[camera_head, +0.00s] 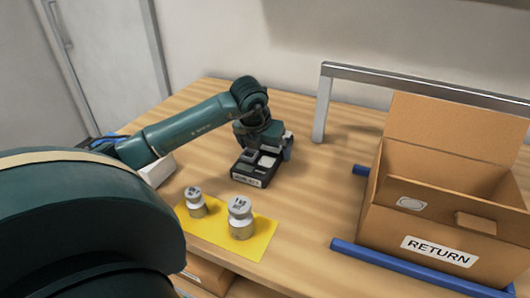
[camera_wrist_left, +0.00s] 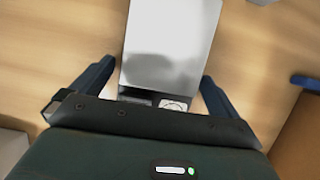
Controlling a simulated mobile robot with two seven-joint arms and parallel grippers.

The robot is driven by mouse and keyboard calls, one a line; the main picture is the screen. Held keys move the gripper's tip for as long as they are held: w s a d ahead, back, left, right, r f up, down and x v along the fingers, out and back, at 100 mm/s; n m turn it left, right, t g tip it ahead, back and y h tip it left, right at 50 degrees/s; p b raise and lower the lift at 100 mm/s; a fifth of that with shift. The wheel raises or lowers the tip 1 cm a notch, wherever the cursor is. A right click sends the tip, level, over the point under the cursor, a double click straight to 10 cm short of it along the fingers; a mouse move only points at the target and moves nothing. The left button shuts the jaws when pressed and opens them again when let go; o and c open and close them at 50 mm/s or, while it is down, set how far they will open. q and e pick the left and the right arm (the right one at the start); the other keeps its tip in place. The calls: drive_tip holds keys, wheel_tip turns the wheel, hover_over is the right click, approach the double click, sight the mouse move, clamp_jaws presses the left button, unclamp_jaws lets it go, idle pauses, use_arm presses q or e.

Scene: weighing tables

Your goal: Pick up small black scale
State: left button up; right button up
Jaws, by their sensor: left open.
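The small black scale (camera_head: 248,178) sits on the wooden table, with a labelled dark front face and a pale pan partly hidden by my gripper. My left gripper (camera_head: 264,150) is over the scale, jaws open. In the left wrist view a silver-grey plate, apparently the scale's pan (camera_wrist_left: 168,50), lies between the two dark fingers of the left gripper (camera_wrist_left: 155,88), with a gap beside the finger on each side. A dark strip and a round pale mark show at its near edge. My right gripper is not in view.
Two metal weights, a smaller one (camera_head: 195,205) and a larger one (camera_head: 240,220), stand on a yellow mat (camera_head: 262,248) in front of the scale. An open RETURN box (camera_head: 388,235) stands right, beside blue rails (camera_head: 385,262). A metal frame (camera_head: 320,115) stands behind. A white object (camera_head: 158,172) lies left.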

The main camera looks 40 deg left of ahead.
use_arm(q)
drive_tip(key=c, duration=1)
drive_tip(key=shift+r, duration=0.1)
drive_tip(key=shift+c, duration=0.4)
